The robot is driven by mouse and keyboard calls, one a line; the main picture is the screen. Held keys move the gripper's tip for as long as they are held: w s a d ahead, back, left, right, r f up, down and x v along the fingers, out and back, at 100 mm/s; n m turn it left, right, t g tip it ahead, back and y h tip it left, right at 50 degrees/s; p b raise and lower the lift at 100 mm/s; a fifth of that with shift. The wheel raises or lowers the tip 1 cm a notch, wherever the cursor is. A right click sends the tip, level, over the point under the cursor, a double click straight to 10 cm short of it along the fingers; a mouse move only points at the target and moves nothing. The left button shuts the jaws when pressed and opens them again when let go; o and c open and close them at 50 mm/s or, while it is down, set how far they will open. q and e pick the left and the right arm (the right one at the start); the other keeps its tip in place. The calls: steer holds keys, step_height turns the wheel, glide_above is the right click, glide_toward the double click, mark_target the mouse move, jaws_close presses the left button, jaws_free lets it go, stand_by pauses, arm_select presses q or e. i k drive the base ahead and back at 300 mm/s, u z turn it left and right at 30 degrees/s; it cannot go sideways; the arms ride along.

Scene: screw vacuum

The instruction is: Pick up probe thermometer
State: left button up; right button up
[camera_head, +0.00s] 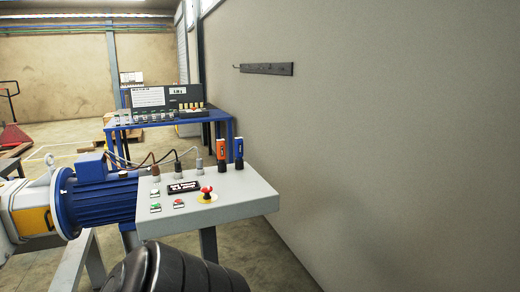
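Two upright handheld devices stand at the back right corner of the grey control panel (245,200). One has an orange top (221,149) and the other has a blue top (238,150). Either could be the probe thermometer; they are too small to tell which. Their lower ends are dark and seem to sit in or on the panel. A dark rounded part at the bottom centre seems to be mine and covers the area below the panel's front edge. Neither of my grippers shows.
The panel carries a red emergency knob (206,190), small buttons and cable plugs. A blue motor (100,200) adjoins it on the left. A blue table (222,116) with several small items stands behind. A grey wall (400,130) with a hook rail (267,69) bounds the right.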

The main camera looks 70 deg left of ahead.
mark_target(221, 153)
steer(key=u, duration=0.7)
steer(key=i, duration=1.3)
steer(key=u, duration=1.3)
